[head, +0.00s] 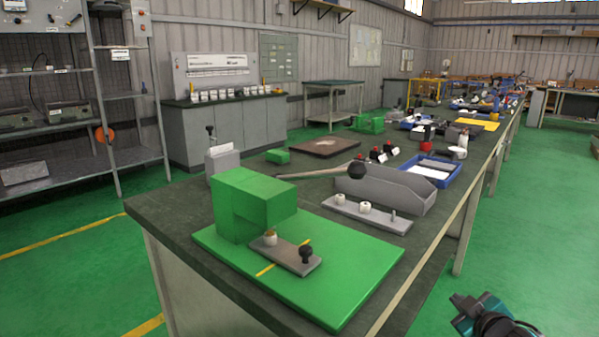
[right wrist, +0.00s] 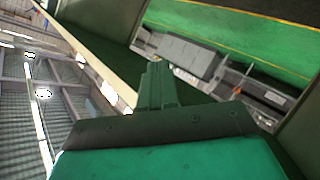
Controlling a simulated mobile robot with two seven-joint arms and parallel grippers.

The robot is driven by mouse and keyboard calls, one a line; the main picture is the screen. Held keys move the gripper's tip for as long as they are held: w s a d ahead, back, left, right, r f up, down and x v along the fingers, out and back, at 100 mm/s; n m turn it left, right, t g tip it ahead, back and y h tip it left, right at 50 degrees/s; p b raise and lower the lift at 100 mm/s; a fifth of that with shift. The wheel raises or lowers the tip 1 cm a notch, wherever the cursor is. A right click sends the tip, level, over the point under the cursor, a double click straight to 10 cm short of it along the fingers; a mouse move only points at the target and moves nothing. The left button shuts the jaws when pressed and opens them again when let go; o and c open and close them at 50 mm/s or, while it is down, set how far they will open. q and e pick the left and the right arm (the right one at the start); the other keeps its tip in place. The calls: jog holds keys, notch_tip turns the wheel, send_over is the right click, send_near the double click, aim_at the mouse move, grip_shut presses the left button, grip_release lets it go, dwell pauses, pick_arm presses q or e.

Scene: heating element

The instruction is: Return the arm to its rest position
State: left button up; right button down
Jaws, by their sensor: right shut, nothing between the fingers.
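My right gripper (head: 468,303) shows at the bottom right of the head view, out over the green floor beside the bench. It is apart from the bench and holds nothing. In the right wrist view its fingers (right wrist: 157,85) are together with nothing between them. My left gripper is not in view. On the near end of the dark bench top (head: 165,212) lies a green base plate (head: 345,285) with a green block (head: 245,200). A small grey plate (head: 287,256) with a black knob and a small white-and-tan cylinder sits in front of the block.
Behind the green plate stand a grey bar with white cylinders (head: 367,215), a grey open tray (head: 390,188) and a blue tray (head: 430,170). More items line the bench farther back. The floor (head: 540,220) right of the bench is clear. Metal shelves (head: 60,120) stand at the left.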

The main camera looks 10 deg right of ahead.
jog(key=s+a+f+g+y, duration=0.1)
jog(key=s+a+f+y, duration=0.1)
jog(key=s+a+f, duration=0.45)
jog(key=s+a+f+g+y, duration=0.1)
jog(key=s+a+f, duration=0.15)
jog(key=a, duration=0.65)
jog(key=s+a+m+y, duration=0.3)
jog(key=s+a, duration=0.9)
jog(key=a, duration=0.1)
pick_arm(q)
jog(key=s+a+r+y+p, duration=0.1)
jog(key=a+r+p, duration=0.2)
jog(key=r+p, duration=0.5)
jog(key=p, duration=0.4)
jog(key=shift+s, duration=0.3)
pick_arm(e)
jog(key=d+r+h, duration=0.1)
jog(key=d+r, duration=0.2)
jog(key=r, duration=0.4)
jog(key=shift+s+d+r+g, duration=0.15)
jog(key=shift+d+r+g, duration=0.15)
jog(key=shift+r, duration=0.1)
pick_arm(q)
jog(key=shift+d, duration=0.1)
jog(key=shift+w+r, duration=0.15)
